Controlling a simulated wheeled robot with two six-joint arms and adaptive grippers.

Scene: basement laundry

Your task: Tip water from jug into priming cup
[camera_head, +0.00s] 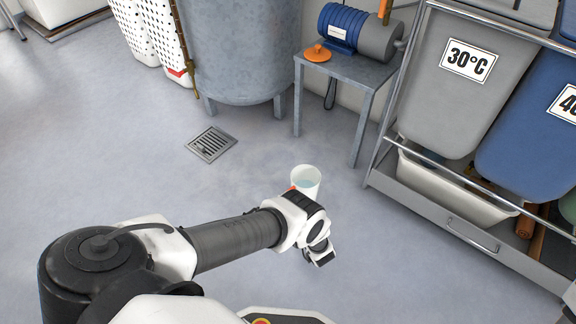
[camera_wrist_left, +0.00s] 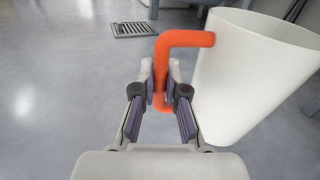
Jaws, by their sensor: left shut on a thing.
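The white jug (camera_head: 306,180) shows just beyond my left wrist in the head view, with pale blue water (camera_head: 304,184) inside. It looks held clear of the floor and about upright. In the wrist view the jug (camera_wrist_left: 250,75) is at the right, with its orange handle (camera_wrist_left: 185,40) toward me. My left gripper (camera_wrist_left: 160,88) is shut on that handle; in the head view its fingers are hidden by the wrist. A small orange cup-like piece (camera_head: 318,53) sits at the table's front left beside the pump; it may be the priming cup. My right gripper is out of view.
A blue and grey pump (camera_head: 360,32) stands on a small grey table (camera_head: 348,70). A metal tank (camera_head: 240,50) is left of it. A rack with grey (camera_head: 462,80) and blue bins is at right. A floor drain (camera_head: 211,144) lies in open floor.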

